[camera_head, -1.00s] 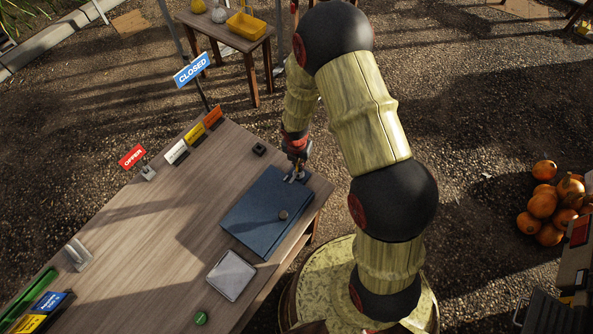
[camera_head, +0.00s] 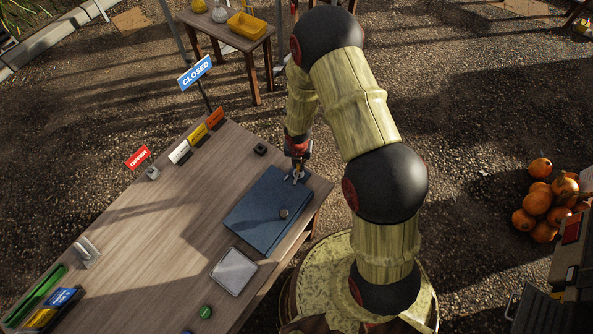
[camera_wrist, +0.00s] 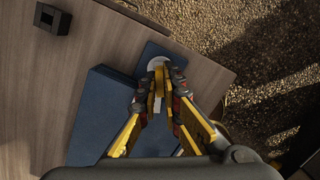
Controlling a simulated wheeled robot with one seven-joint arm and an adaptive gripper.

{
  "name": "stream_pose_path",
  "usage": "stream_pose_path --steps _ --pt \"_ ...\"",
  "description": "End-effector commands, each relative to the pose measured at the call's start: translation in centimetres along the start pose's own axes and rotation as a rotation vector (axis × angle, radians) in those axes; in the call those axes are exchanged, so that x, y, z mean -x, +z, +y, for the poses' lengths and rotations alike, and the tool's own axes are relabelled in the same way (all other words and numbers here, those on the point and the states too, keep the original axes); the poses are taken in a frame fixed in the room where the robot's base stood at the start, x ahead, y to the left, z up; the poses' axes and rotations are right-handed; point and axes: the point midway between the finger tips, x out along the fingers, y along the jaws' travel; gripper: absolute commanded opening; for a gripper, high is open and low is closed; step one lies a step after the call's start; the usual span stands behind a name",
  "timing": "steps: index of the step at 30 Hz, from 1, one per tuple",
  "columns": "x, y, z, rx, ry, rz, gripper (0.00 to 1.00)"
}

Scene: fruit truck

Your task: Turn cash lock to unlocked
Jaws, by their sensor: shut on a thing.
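The blue cash box (camera_head: 262,212) lies on the wooden table near its right edge, with a round knob on its lid. My gripper (camera_head: 298,172) is over the box's far end. In the wrist view the box (camera_wrist: 98,115) is below and left of my gripper (camera_wrist: 158,92), whose yellow fingers are closed together on the cash lock. A pale round plate of the lock (camera_wrist: 157,63) shows just beyond the fingertips. The fingers hide most of the lock, so its turn position cannot be told.
A grey tablet (camera_head: 234,271) and a green round item (camera_head: 205,312) lie nearer on the table (camera_head: 150,235). A small black block (camera_head: 261,149) stands left of my gripper. Sign cards line the far left edge, with a CLOSED sign (camera_head: 195,73).

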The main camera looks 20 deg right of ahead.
Motion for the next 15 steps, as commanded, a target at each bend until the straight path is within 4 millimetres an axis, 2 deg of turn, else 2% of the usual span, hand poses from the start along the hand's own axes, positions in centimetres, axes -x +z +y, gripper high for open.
stream_pose_path --steps 15 --pt "0.05 0.04 0.05 0.035 0.005 -0.001 0.0"
